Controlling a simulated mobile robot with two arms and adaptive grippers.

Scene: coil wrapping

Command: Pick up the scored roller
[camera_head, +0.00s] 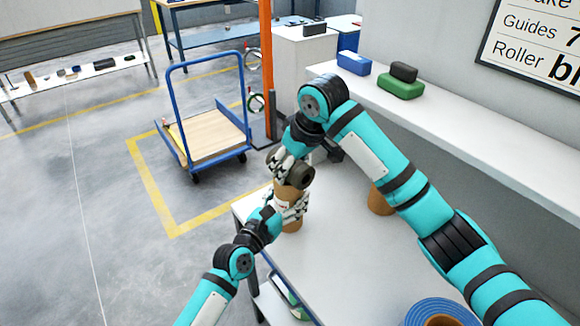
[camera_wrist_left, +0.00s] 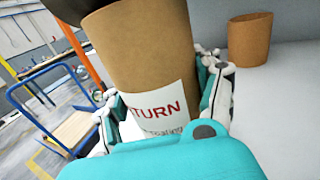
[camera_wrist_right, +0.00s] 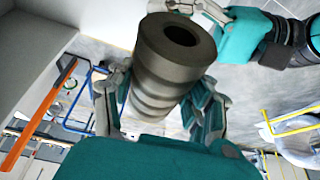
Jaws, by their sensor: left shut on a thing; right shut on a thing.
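A dark grey grooved roller (camera_head: 300,177) with a hole in its end is held in my right gripper (camera_head: 283,165). In the right wrist view the roller (camera_wrist_right: 165,65) lies between the fingers, tilted, its open end toward the top. My left gripper (camera_head: 289,208) is shut on a brown cardboard container (camera_head: 289,192) standing at the table's far-left corner. In the left wrist view the container (camera_wrist_left: 150,60) has a white label reading "TURN", partly cut off. The roller is at the container's top; whether it touches the rim or sits inside is hidden.
A second brown container (camera_head: 380,203) stands on the white table (camera_head: 330,260), partly behind my right arm. A blue coil (camera_head: 443,312) lies at the near edge. A shelf (camera_head: 450,125) with blue and green boxes runs behind. A blue cart (camera_head: 205,135) stands on the floor.

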